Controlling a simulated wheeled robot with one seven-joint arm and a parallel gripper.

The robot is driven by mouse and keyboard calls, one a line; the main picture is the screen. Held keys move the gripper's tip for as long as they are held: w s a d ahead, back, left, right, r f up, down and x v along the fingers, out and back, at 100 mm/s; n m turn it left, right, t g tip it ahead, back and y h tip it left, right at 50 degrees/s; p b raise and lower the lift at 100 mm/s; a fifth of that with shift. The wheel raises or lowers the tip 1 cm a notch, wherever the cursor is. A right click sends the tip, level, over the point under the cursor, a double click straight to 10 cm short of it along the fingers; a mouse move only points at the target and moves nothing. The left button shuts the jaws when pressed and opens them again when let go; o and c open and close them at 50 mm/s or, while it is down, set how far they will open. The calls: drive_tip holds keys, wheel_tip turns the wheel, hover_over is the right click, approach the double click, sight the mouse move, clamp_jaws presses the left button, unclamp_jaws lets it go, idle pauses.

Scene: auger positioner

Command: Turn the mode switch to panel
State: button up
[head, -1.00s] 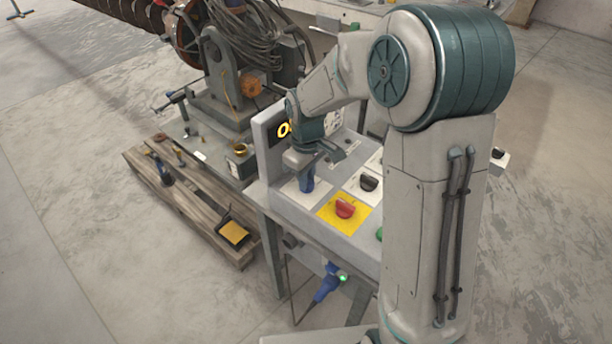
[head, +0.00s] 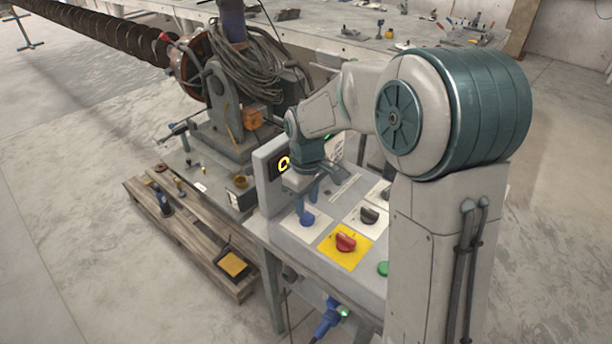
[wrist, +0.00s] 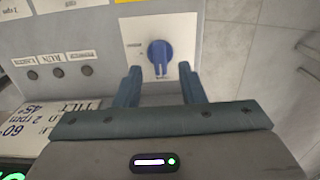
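A blue rotary knob (head: 307,219) sits on a white plate at the left of the sloped console. I take it as the mode switch. In the wrist view the blue knob (wrist: 160,52) shows face on, its grip bar roughly upright in the picture. Small labels lie to its left and below it, too small to read. My gripper (head: 317,196) is just above the knob in the head view. In the wrist view my gripper (wrist: 158,68) is open and empty, one finger to each side below the knob, not touching it.
A red knob on a yellow plate (head: 345,243), a black knob (head: 370,215) and a green button (head: 383,269) are close by on the console. An upright panel with a yellow display (head: 284,163) stands behind my gripper. A wooden pallet (head: 190,245) lies to the left.

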sight(306, 213)
wheel_tip(306, 213, up, 10)
drive_tip(key=shift+r, duration=0.15)
idle(0.5)
drive_tip(key=s+d+f+m+t, duration=0.1)
drive_tip(key=s+d+m, duration=0.3)
drive_tip(key=s, duration=0.6)
drive_tip(key=s+d+f+m+t, duration=0.1)
drive_tip(key=s+d+m, duration=0.4)
drive_tip(key=s, duration=0.5)
drive_tip(key=shift+d+f+t, duration=0.3)
drive_tip(key=shift+t, duration=0.2)
